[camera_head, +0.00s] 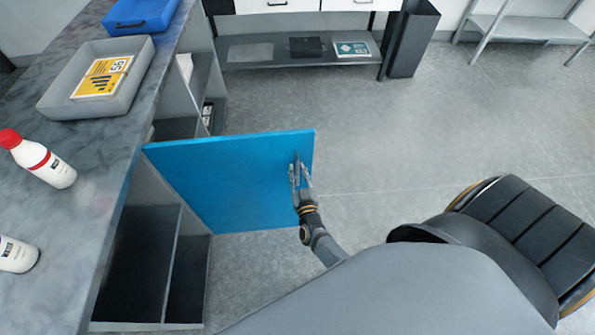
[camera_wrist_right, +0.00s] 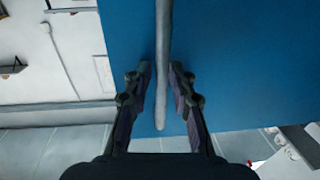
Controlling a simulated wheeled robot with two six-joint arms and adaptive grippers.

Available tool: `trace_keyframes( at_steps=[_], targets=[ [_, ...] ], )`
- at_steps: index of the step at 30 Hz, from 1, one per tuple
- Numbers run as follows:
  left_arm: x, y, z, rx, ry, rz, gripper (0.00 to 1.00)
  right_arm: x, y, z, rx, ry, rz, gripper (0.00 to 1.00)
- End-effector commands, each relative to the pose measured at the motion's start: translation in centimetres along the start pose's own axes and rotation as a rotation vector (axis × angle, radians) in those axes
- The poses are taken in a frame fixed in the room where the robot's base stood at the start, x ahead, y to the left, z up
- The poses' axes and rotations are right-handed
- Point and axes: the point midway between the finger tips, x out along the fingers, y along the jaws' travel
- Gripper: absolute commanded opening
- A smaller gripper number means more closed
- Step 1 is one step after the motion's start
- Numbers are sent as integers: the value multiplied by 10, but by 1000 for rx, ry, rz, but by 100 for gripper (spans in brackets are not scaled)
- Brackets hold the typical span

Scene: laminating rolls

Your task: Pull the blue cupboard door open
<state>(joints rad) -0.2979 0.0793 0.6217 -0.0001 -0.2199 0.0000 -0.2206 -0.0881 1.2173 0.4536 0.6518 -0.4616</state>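The blue cupboard door (camera_head: 225,180) stands swung wide open from the counter's cupboard, jutting out over the floor. Its upright grey bar handle (camera_head: 296,166) is near the door's free edge and also shows in the right wrist view (camera_wrist_right: 163,40). My right gripper (camera_head: 299,178) is at the handle, with one finger on each side of the bar. In the right wrist view its fingertips (camera_wrist_right: 162,75) close in on the bar near its lower end. My left gripper is not in view.
The cupboard's open shelves (camera_head: 145,260) show behind the door. A dark bin (camera_head: 412,40) stands at the back. The floor (camera_head: 430,130) to the right is clear.

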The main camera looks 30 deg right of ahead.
Motion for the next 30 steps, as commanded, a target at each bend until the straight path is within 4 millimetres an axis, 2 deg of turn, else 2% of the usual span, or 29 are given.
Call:
trace_keyframes(
  at_steps=[10,13,21,25,30],
  targets=[
    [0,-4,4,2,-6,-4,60,-3,0,1,0,-3,-1,32],
    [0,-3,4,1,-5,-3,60,-16,0,2,0,-5,-1,32],
    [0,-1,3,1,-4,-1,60,-64,0,1,0,-4,0,32],
    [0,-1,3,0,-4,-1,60,-74,0,1,0,-2,0,32],
    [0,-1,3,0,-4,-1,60,-76,0,0,0,-1,0,32]
  ],
)
